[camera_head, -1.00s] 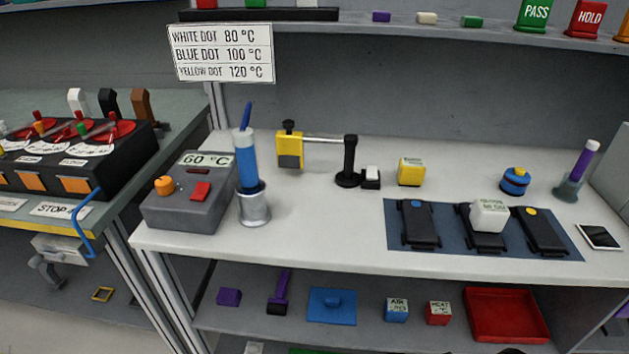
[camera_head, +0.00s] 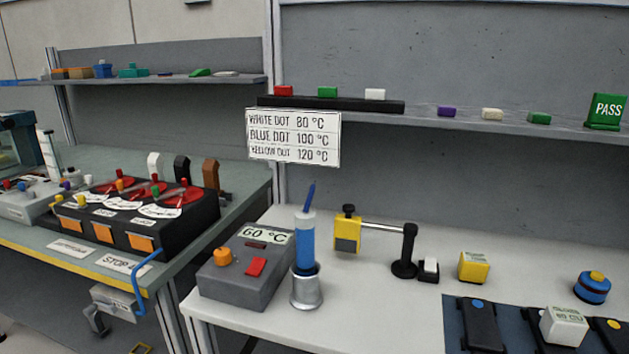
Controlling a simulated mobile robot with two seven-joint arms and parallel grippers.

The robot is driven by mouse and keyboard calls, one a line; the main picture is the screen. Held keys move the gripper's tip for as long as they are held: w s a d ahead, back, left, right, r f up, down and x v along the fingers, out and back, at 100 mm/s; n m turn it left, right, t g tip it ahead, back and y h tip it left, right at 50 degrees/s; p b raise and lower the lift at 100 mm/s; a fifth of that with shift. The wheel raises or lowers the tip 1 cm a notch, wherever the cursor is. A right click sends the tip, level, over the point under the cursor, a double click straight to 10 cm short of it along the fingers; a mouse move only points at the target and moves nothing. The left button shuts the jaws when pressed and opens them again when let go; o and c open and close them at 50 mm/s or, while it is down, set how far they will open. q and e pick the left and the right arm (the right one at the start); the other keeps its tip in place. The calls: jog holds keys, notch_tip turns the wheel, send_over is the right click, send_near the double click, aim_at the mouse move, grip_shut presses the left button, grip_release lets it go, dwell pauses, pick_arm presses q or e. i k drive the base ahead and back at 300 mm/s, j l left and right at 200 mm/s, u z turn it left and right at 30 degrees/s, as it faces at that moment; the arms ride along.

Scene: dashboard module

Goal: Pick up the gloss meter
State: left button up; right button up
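A white block with a small printed label (camera_head: 563,326) sits at the lower right of the white bench. Its label is too blurred to read surely, but it may be the gloss meter. It rests on the middle one of several black modules, partly covering it. A yellow block (camera_head: 474,267) with a small unreadable label stands further back on the bench. Neither of my grippers is in view.
A grey heater box (camera_head: 246,270) showing 60 °C and a blue tool in a metal cup (camera_head: 307,288) stand at the bench's left. A yellow clamp on a black stand (camera_head: 404,255) is behind. A shelf (camera_head: 420,119) runs above. The front middle of the bench is clear.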

aim_at(560, 325)
jog(key=z, duration=1.4)
